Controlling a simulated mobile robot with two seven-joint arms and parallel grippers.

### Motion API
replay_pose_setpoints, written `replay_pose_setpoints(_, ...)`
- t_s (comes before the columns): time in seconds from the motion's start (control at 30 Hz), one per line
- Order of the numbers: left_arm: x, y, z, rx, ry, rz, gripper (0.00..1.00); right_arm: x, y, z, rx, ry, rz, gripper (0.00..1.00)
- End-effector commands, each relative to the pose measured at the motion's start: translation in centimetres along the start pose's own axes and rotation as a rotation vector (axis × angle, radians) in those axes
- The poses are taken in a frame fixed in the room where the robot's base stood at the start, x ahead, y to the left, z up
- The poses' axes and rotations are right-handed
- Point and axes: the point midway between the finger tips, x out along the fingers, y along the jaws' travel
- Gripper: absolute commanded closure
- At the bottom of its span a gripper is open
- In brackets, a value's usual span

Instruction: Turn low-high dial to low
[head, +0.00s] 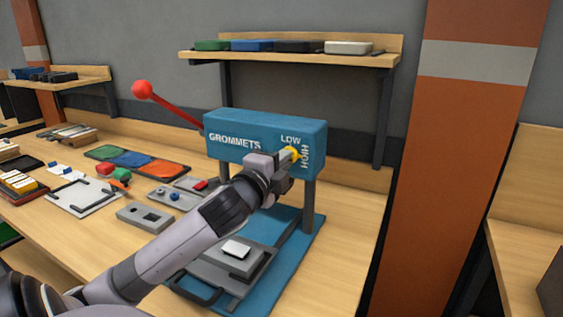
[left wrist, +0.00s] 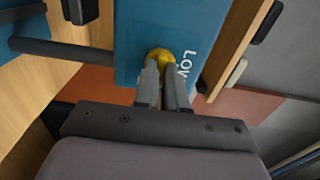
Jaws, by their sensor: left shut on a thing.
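The yellow dial (head: 293,153) sits on the front of the blue grommet press (head: 232,158), below the word LOW and left of the word HIGH. My left gripper (head: 285,157) reaches the dial from the front and is shut on it. In the left wrist view the two fingers (left wrist: 163,88) close on the yellow dial (left wrist: 160,55), beside the LOW lettering on the blue face (left wrist: 135,35). The gripper hides part of the dial, and which way it points is not clear. My right gripper is not in view.
A red-knobbed lever (head: 143,89) sticks out left of the press. Below is a sliding tray with a white piece (head: 237,249) on a blue base. Small parts and trays cover the bench to the left. A brick-coloured column (head: 462,170) stands at right.

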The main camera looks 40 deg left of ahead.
Motion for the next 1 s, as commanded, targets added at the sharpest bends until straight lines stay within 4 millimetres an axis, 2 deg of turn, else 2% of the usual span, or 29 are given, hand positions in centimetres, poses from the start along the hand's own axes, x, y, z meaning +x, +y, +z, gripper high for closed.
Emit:
replay_pose_setpoints(0.37,0.0,0.03,-0.03,-0.208,-0.001,0.001,1.0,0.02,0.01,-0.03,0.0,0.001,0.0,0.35)
replay_pose_setpoints(1.0,0.0,0.06,-0.05,-0.813,0.0,0.002,1.0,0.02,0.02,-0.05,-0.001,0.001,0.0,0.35)
